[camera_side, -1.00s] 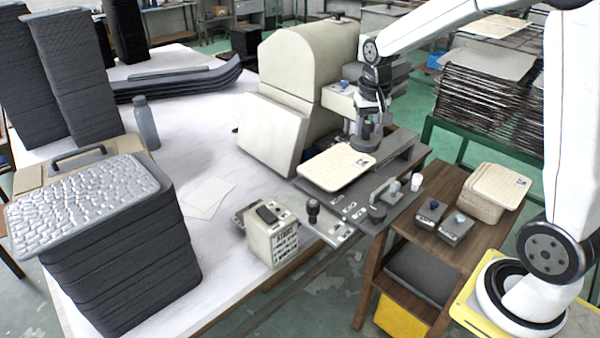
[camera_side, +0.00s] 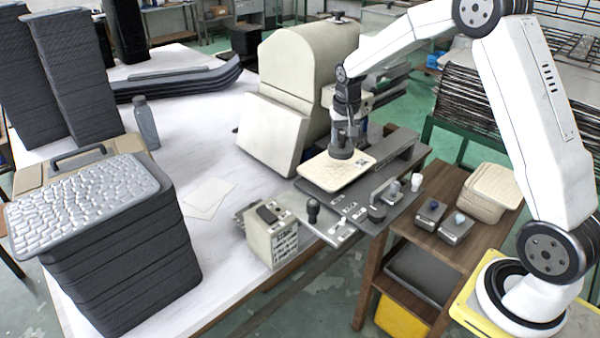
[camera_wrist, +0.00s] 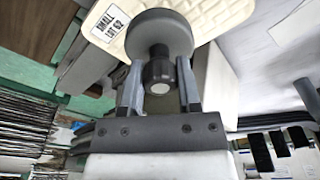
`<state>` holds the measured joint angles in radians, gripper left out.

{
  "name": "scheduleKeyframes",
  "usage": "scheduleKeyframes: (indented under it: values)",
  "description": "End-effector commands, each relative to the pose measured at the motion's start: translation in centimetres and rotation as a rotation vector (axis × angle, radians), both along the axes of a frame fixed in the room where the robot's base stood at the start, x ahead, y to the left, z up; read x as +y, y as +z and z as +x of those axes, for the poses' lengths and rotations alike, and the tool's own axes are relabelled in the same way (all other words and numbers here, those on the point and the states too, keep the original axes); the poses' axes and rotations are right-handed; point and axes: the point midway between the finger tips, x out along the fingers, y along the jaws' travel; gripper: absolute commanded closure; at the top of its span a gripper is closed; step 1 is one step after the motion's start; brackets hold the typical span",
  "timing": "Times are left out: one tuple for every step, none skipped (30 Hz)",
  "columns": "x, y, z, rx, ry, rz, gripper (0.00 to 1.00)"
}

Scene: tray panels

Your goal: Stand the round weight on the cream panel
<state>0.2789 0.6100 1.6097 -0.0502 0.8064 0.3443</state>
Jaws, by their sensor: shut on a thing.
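The round weight (camera_side: 341,153) is a dark grey disc with a black knob. It is over the cream panel (camera_side: 322,176) in the side view, near the panel's far edge. I cannot tell whether it touches the panel. My gripper (camera_side: 343,134) is above the weight and shut on its knob. In the wrist view my gripper (camera_wrist: 160,92) has one finger on each side of the knob. There the weight (camera_wrist: 160,35) covers part of the cream panel (camera_wrist: 215,15). The panel's printed label shows beside the disc.
A large cream machine (camera_side: 305,85) stands right behind the panel. A dark round knob (camera_side: 377,212) and small switches are on the fixture in front. A wooden side table (camera_side: 462,255) with a stack of cream panels (camera_side: 490,190) is at right.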

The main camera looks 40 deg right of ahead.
Motion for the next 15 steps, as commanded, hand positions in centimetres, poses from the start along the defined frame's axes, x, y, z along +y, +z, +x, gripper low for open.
scheduleKeyframes:
  values:
    - [0.0,0.1,0.1,-0.004,0.0,-0.001,1.0]
    - [0.0,0.1,0.1,-0.004,0.0,-0.001,1.0]
    - [0.0,0.1,0.1,-0.004,0.0,-0.001,1.0]
    - [0.0,0.1,0.1,-0.004,0.0,-0.001,1.0]
    - [0.0,0.1,0.1,-0.004,0.0,-0.001,1.0]
    - [-0.1,0.0,0.2,-0.003,0.0,-0.001,1.0]
    - [-0.1,-0.1,0.2,-0.003,0.0,-0.001,1.0]
    - [-0.1,-0.2,0.3,-0.003,0.0,-0.001,1.0]
    - [-0.1,-0.4,0.4,-0.002,0.0,0.0,1.0]
    - [-0.1,-0.6,0.5,-0.001,0.0,-0.001,1.0]
    - [-0.2,-0.7,0.6,-0.001,0.0,-0.001,1.0]
    - [-0.2,-1.2,0.6,0.0,0.0,0.0,1.0]
    - [-0.2,-1.5,0.6,0.0,0.0,0.0,1.0]
    - [-0.2,-1.9,0.6,0.0,0.0,0.0,1.0]
    - [-0.2,-2.4,0.6,0.0,0.0,0.0,1.0]
